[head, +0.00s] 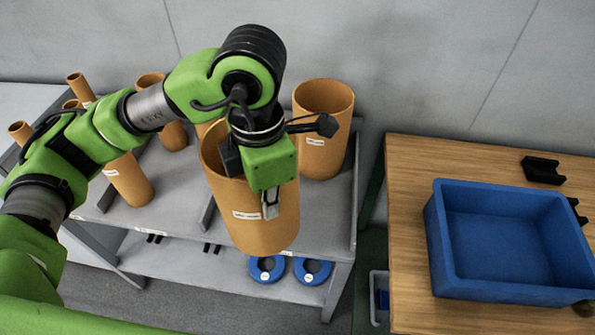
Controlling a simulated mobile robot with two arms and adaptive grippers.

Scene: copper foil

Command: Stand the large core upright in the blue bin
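A large orange-brown core (230,205) with a white label is upright in front of the grey rack's front edge, its lower end overlapping that edge. My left gripper (270,204) is over its near right rim, with one metal finger down the outside wall. The other finger is hidden, apparently inside the core, so the wall seems pinched between them. The blue bin (440,244) sits on the wooden table at the right and is empty. My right gripper is out of view.
A second wide core (325,150) stands on the grey rack (175,212), with several thinner cores at the left. Blue rings (312,270) lie on the lower shelf. Black blocks (542,170) lie behind the bin on the wooden table (415,165). A gap separates rack and table.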

